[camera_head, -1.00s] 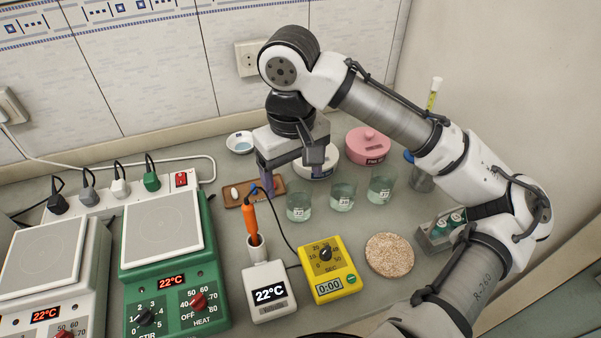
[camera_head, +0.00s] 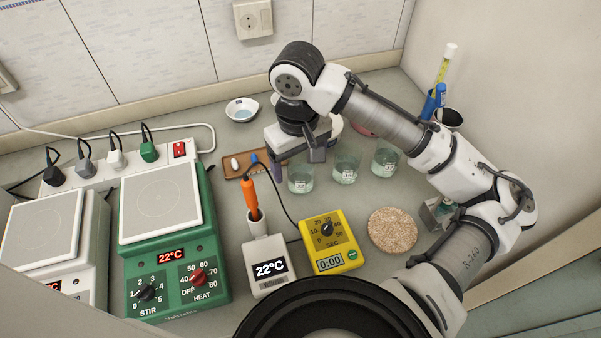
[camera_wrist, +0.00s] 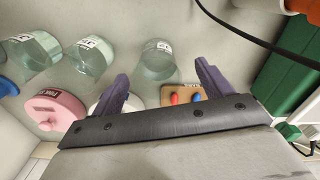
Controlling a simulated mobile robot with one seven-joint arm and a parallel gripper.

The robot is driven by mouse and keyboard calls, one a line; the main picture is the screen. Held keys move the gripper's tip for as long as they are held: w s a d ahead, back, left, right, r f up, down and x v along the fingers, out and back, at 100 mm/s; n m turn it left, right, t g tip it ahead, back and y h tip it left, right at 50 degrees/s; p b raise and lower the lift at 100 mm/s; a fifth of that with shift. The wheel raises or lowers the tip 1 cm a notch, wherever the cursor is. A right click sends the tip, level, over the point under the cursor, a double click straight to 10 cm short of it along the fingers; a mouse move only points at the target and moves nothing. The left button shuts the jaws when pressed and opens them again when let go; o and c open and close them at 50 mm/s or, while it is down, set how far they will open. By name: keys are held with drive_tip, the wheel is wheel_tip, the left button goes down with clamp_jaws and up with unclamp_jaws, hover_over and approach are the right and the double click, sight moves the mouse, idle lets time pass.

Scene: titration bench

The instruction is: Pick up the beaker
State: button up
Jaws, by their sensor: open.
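Three clear glass beakers with pale liquid and white labels stand in a row on the bench in the head view: a left beaker (camera_head: 300,181), a middle beaker (camera_head: 346,168) and a right beaker (camera_head: 385,163). My gripper (camera_head: 297,166) is open just above and behind the left beaker, its fingers pointing down. In the wrist view, the left beaker (camera_wrist: 158,62) shows beyond and between the two spread fingertips of my gripper (camera_wrist: 162,72). The middle beaker (camera_wrist: 92,54) and right beaker (camera_wrist: 34,50) lie to the left there. Nothing is held.
A brown tray (camera_head: 233,177) with small items and an orange probe (camera_head: 249,196) in a holder are left of the beakers. A yellow timer (camera_head: 329,243), a round cork-like mat (camera_head: 392,230) and a green hotplate (camera_head: 165,250) are nearer. A pink container (camera_wrist: 53,108) stands behind the beakers.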

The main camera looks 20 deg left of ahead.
drive_tip(key=shift+w+d+f+p, duration=0.15)
drive_tip(key=shift+f+p, duration=0.1)
drive_tip(key=shift+f, duration=0.95)
drive_tip(key=shift+w+a+f+p, duration=0.1)
drive_tip(key=shift+w+f+p, duration=0.1)
drive_tip(key=shift+f, duration=0.95)
drive_tip(key=c, duration=1.1)
